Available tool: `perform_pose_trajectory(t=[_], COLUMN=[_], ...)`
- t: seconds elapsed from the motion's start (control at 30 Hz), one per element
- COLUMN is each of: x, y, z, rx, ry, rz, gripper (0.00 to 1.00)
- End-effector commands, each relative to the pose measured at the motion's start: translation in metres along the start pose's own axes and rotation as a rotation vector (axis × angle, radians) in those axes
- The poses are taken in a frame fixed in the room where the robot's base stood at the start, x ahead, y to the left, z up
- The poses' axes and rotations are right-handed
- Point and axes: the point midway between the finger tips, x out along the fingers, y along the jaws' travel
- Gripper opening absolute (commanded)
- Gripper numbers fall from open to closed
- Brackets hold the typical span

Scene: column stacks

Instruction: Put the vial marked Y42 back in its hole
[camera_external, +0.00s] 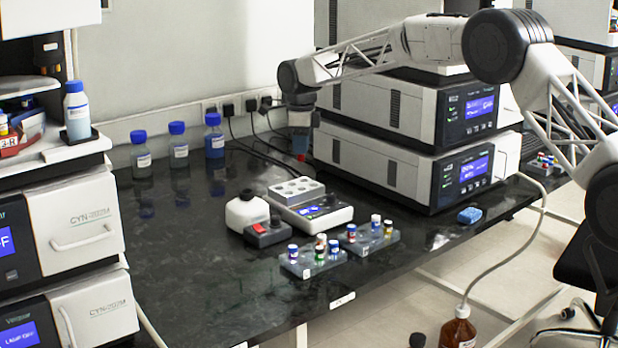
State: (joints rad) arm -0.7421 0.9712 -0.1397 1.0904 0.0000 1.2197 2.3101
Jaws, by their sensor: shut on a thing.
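Two grey vial racks stand at the bench's front edge. The left rack (300,268) and the right rack (377,247) each hold several small vials with coloured caps or labels. No marking on them can be read, and their empty holes cannot be made out.
A white device with a grey holed block (297,187) stands behind the racks. A white bottle (246,210) and a grey box with a red switch (268,232) are beside it. Blue-capped bottles (179,148) line the back. A blue item (469,215) lies right.

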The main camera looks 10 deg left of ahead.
Motion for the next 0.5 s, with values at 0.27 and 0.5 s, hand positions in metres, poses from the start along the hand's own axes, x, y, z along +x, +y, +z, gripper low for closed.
perform_pose_trajectory(t=[0.27, 0.5], x=[0.006, 0.019], y=[0.023, 0.075], z=[0.004, 0.007], rx=[-0.041, -0.133], ry=[0.000, 0.000], rz=[0.000, 0.000], gripper=[0.00, 0.00])
